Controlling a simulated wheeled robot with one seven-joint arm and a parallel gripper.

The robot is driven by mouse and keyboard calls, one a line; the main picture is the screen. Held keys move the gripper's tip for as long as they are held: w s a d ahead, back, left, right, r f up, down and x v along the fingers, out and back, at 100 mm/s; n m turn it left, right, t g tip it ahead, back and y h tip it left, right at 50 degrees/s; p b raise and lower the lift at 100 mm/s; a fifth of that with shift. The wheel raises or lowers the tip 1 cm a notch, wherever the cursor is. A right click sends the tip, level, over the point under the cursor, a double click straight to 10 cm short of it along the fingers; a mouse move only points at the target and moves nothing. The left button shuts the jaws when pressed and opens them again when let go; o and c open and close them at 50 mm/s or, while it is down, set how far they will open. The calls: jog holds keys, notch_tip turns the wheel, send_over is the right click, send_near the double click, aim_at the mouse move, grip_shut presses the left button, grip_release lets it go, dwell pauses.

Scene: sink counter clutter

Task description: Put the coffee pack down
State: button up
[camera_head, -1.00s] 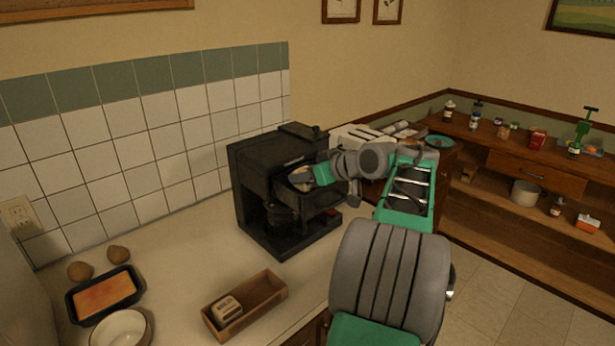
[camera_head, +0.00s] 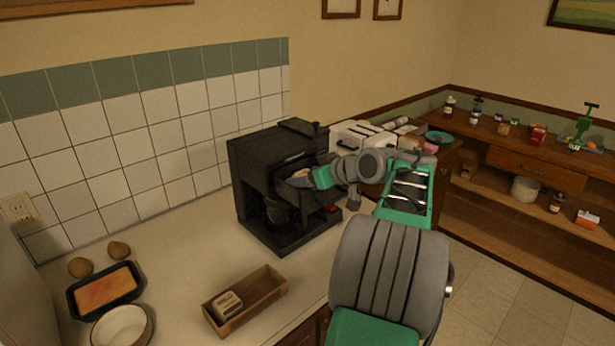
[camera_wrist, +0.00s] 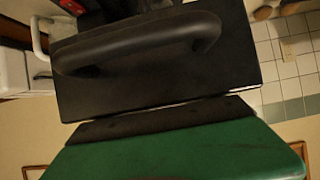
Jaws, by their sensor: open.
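The black coffee machine (camera_head: 275,190) stands on the counter against the tiled wall, with its filter drawer pulled out at the front. A small pale round thing, apparently the coffee pack (camera_head: 300,173), shows at the drawer opening, partly hidden by my gripper. My gripper (camera_head: 307,180) is open, with its tips at the drawer just right of the pack. I cannot tell whether they touch it. In the wrist view a dark panel with a curved black handle (camera_wrist: 140,42) fills the middle, above the green gripper body; the pack is not visible there.
A wooden box (camera_head: 262,297) with a pale block inside lies in front of the machine. A baking tin (camera_head: 105,290), a white bowl (camera_head: 122,328) and two brown round items are at left. A white toaster (camera_head: 360,138) stands behind my arm. Counter left of the machine is clear.

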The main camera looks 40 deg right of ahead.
jog(key=shift+r+p, duration=0.3)
jog(key=shift+r, duration=0.05)
jog(key=b+v, duration=0.2)
jog(key=v, duration=1)
jog(key=shift+f, duration=0.15)
jog(key=shift+s+d, duration=0.1)
